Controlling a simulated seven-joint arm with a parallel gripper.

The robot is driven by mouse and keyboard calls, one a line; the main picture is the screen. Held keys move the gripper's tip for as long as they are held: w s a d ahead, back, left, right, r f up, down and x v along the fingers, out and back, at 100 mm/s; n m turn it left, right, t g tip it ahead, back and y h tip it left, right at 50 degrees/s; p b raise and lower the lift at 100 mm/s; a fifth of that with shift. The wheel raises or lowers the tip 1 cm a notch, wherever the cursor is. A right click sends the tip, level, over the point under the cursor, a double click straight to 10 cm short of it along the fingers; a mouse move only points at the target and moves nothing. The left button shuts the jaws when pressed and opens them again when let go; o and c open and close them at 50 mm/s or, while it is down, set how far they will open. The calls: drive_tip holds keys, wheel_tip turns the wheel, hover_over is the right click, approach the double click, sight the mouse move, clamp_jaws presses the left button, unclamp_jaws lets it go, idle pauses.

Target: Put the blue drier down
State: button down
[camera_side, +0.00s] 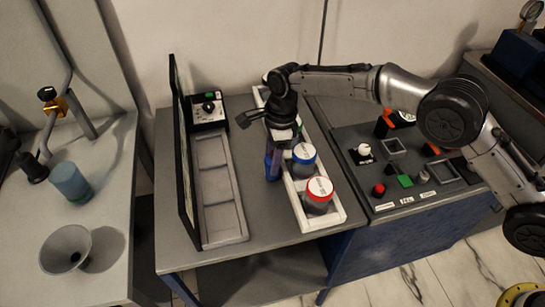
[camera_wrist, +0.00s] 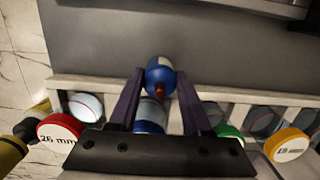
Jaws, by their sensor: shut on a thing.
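The blue drier (camera_side: 271,168) is a small blue body at the tips of my gripper (camera_side: 279,160) in the side view, upright beside the white rack (camera_side: 335,216). In the wrist view the blue drier (camera_wrist: 160,68), with an orange-brown part on it, sits between the fingertips of my gripper (camera_wrist: 161,78). The gripper is shut on it. Its lower end is at or close to the grey table (camera_side: 262,215); I cannot tell whether it touches.
The rack holds several lidded jars, including a blue-lidded one (camera_side: 304,153) close by and a red-lidded one (camera_side: 319,188). A grey compartment tray (camera_side: 222,205) and upright dark panel (camera_side: 184,160) stand left. A control panel (camera_side: 400,165) is right. The table's front strip is clear.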

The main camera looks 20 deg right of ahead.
drive_tip(key=shift+c, duration=1.7)
unclamp_jaws()
drive_tip(key=shift+f, duration=0.15)
wheel_tip(320, 180, up, 12)
drive_tip(key=d, duration=0.1)
drive_tip(key=shift+d, duration=0.25)
drive_tip(key=shift+r, duration=0.2)
